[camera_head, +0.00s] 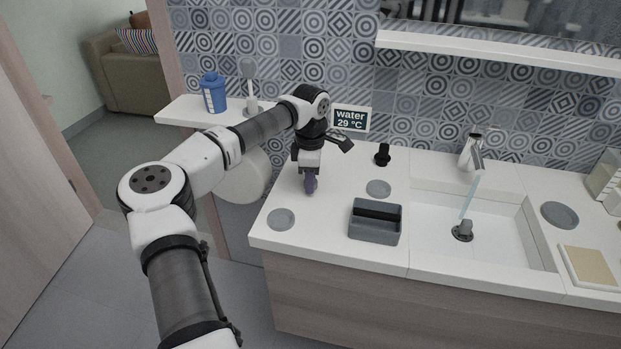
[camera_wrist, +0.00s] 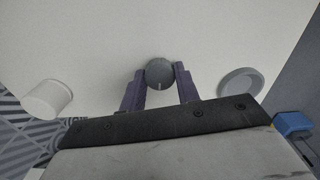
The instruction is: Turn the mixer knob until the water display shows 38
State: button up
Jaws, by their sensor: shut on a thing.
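The water display (camera_head: 351,118) stands at the back of the counter and reads "water 29 °C". My gripper (camera_head: 310,184) points down at the left part of the counter; its purple fingers hide the knob in the head view. In the wrist view my gripper (camera_wrist: 160,82) has its two fingers closed on opposite sides of a round dark grey knob (camera_wrist: 159,72). A short pale line marks the knob's top, pointing toward the lower edge of the picture. The tap (camera_head: 471,152) runs a stream of water into the basin (camera_head: 500,222).
A grey open box (camera_head: 375,236), round grey discs (camera_head: 281,219) and a small black fitting (camera_head: 383,154) stand around on the counter. A blue lidded container (camera_head: 213,92) is on the left shelf. A white cylinder (camera_wrist: 47,98) shows in the wrist view.

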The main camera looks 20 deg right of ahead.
jog(key=shift+m, duration=1.3)
jog(key=o, duration=1)
jog(key=shift+c, duration=0.2)
jog(key=shift+r, duration=0.1)
notch_tip(320, 180, up, 14)
jog(key=b, duration=0.2)
jog(key=shift+d+f, duration=0.1)
jog(key=shift+f, duration=0.1)
